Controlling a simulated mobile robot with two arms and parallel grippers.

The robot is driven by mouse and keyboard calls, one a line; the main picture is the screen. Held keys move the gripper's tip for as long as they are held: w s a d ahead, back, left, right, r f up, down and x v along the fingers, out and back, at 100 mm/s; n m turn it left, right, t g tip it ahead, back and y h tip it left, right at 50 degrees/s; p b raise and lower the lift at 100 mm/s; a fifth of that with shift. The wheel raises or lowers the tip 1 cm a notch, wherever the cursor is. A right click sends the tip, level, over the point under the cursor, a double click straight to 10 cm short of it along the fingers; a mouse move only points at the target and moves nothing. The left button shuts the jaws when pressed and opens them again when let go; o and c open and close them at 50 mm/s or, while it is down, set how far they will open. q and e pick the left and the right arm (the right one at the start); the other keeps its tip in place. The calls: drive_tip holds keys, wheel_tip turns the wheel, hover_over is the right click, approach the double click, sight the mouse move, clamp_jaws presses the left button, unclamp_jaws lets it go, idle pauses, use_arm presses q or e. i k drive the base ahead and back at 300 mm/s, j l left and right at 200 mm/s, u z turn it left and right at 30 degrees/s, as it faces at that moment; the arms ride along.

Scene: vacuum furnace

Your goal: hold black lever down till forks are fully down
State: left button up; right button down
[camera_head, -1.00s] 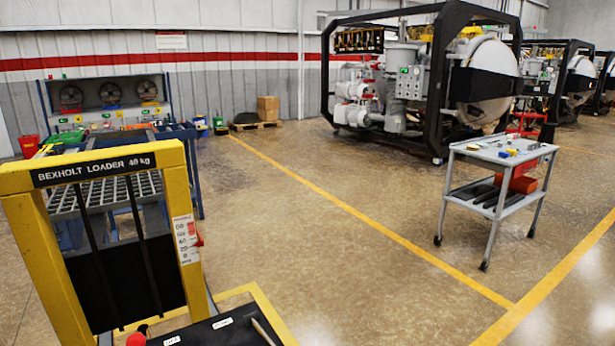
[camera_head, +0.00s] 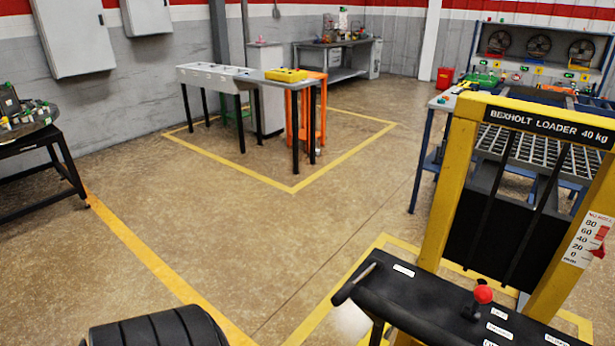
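The yellow loader (camera_head: 447,195), marked "BEXHOLT LOADER 40 kg", stands at the right. Its black control panel (camera_head: 410,297) is at the bottom right, with white labels. A lever with a red ball knob (camera_head: 483,294) stands on the panel. The forks cannot be made out. Neither gripper is in view.
A black ribbed shape (camera_head: 155,330) fills the bottom left edge. A light table (camera_head: 215,72) and an orange stand (camera_head: 307,110) are further back. The floor between them and the loader is clear.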

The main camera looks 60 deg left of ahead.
sight(343, 294)
drive_tip(key=u, duration=1.35)
